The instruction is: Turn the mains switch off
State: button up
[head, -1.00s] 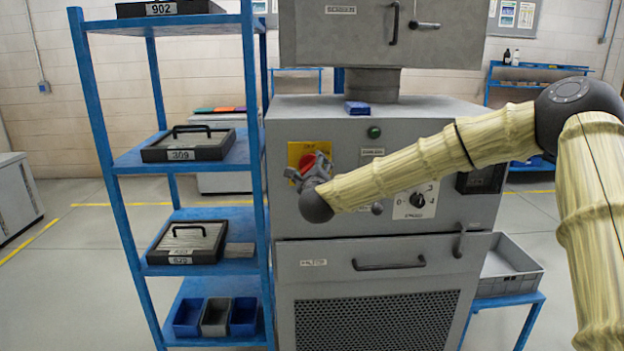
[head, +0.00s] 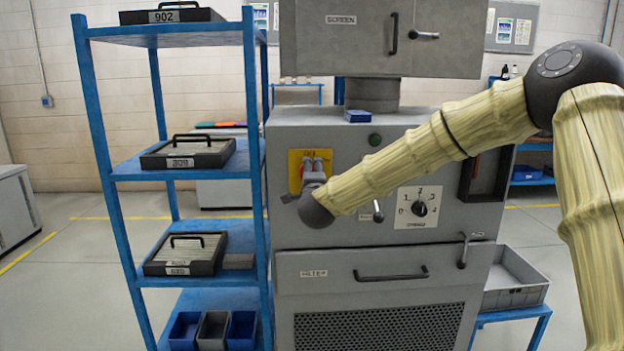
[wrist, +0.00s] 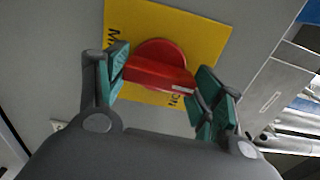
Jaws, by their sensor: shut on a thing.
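The mains switch is a red rotary handle (wrist: 158,73) on a yellow plate (wrist: 188,30), on the grey machine's front panel. In the head view the yellow plate (head: 295,170) is at the panel's upper left, and my gripper (head: 316,166) covers much of the red handle. In the wrist view my gripper (wrist: 160,84) has its green-padded fingers on either side of the handle, shut on it. The handle's bar lies roughly crosswise between the fingers there. Part of the lettering "ON" shows beside the handle; the rest of the plate's text is partly hidden.
A numbered rotary selector (head: 419,208), a small lever (head: 378,212) and a green button (head: 375,139) share the panel. A blue shelf rack (head: 115,175) stands close on the left. A grey tray (head: 517,280) sits on a blue stand at the right.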

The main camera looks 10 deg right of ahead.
jog(key=shift+n, duration=0.4)
jog(key=o, duration=1)
jog(key=s, duration=0.4)
jog(key=s+a, duration=0.1)
jog(key=s, duration=0.3)
jog(key=s+a, duration=0.1)
jog(key=s, duration=0.3)
